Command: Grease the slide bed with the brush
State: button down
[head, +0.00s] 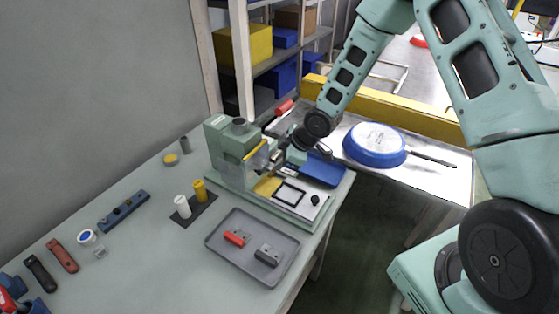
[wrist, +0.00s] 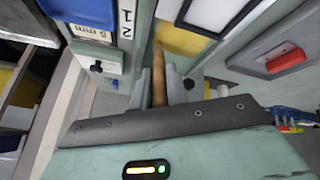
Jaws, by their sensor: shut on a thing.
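My gripper (wrist: 160,88) is shut on the wooden handle of the brush (wrist: 159,76), which stands between the two grey fingers in the wrist view. The brush's tip is close to a yellow patch (wrist: 182,38); I cannot tell whether it touches. In the head view my gripper (head: 277,158) is beside the green machine (head: 228,150), above the back of its flat bed (head: 310,212). The bed carries a yellow patch (head: 267,186) and a black-framed white panel (head: 290,193). The brush is too small and hidden to make out in the head view.
A grey tray (head: 223,252) with a red and a dark block lies in front of the machine. White and yellow cylinders (head: 182,206) stand on a dark mat to the left. A blue pan (head: 374,144) sits on the conveyor at right.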

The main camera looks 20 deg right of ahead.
jog(key=shift+r, duration=0.1)
jog(key=shift+r+p, duration=0.55)
jog(key=shift+s, duration=0.1)
dwell(0.3)
jog(key=shift+s+d, duration=0.75)
jog(key=shift+s, duration=0.25)
notch_tip(320, 180, up, 9)
jog(key=p, duration=0.7)
jog(key=shift+p, duration=0.3)
jog(key=shift+f, duration=0.1)
